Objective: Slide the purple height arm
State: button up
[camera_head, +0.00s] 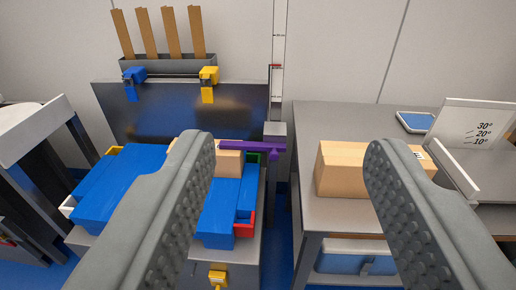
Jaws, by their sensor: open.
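The purple height arm (254,147) sticks out to the left from a grey block on an upright post (275,132), near the middle of the head camera view. It lies over the blue tubs at the right end of the left bench. A purple part hangs down on its right side. My gripper (283,165) is open and empty, with one grey ribbed finger on each side of the view. The arm shows between the fingers, farther off and apart from them. The left finger hides part of the tubs and of a cardboard box beside the arm.
A cardboard box (343,168) stands on the grey table at right, near an angle board (474,132) and a blue tablet (415,122). Blue tubs (112,190) fill the left bench. A dark panel (180,110) with blue and yellow clamps stands behind. A narrow gap separates bench and table.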

aim_at(274, 158)
dwell(0.5)
jog(key=w+f, duration=0.8)
jog(key=w, duration=0.4)
jog(key=w+f, duration=0.8)
jog(key=w, duration=0.3)
jog(key=w+f, duration=0.3)
jog(key=f, duration=0.6)
jog(key=w+f, duration=0.3)
jog(key=f, duration=0.6)
jog(key=w+f, duration=0.4)
jog(key=f, duration=0.6)
jog(key=shift+t, duration=0.3)
jog(key=w, duration=1.7)
jog(key=shift+r, duration=0.1)
